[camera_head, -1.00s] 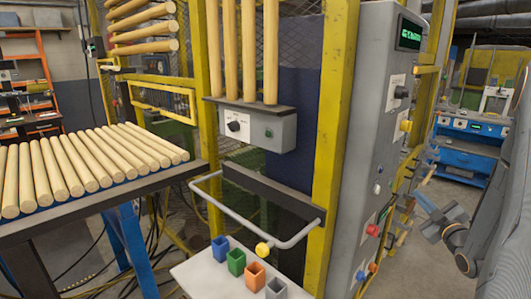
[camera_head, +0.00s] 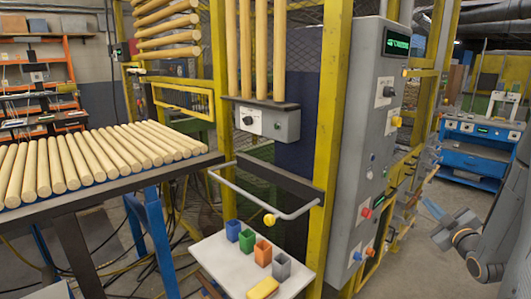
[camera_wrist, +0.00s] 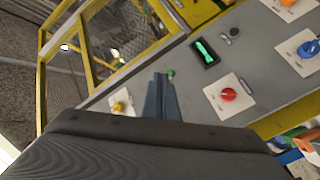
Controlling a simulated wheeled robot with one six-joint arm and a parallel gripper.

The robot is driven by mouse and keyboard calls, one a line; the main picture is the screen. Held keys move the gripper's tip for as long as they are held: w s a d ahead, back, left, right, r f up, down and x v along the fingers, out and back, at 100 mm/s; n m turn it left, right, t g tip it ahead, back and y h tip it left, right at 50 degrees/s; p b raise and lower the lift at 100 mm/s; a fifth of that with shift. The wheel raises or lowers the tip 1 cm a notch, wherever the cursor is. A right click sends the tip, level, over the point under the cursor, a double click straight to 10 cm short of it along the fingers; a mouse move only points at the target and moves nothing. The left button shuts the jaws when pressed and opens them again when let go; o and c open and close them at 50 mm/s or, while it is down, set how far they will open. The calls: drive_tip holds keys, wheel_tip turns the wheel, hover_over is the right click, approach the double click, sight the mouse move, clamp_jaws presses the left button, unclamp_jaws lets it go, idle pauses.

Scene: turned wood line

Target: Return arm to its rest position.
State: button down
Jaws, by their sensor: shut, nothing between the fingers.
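My gripper (camera_head: 430,205) shows at the right of the head view, in the air beside the grey control cabinet (camera_head: 358,150). It is small there, with my arm coming in from the right edge. In the wrist view my gripper's two blue-grey fingers (camera_wrist: 160,92) lie together, with nothing between them. They point towards the cabinet's grey panel (camera_wrist: 205,98) and hide a strip of it. I cannot tell the exact gap to the panel.
The panel carries a red knob (camera_wrist: 228,95) and a lit green display (camera_wrist: 205,52). Yellow fence posts (camera_head: 335,110) stand beside the cabinet. A white shelf (camera_head: 215,262) holds small coloured bins and a yellow block (camera_head: 263,288). Wooden rods (camera_head: 90,160) lie on the left table.

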drive_tip(key=s+a+f+m+g, duration=0.2)
drive_tip(key=a+m+g, duration=0.5)
drive_tip(key=a, duration=1.2)
drive_tip(key=s+a+g, duration=0.4)
drive_tip(key=s+a, duration=0.5)
drive_tip(key=s, duration=0.2)
drive_tip(key=s+a+m+g+y, duration=0.1)
drive_tip(key=s+a+g, duration=0.4)
drive_tip(key=s+a, duration=0.3)
drive_tip(key=s, duration=0.3)
drive_tip(key=shift+a+y, duration=0.3)
drive_tip(key=shift+a, duration=0.05)
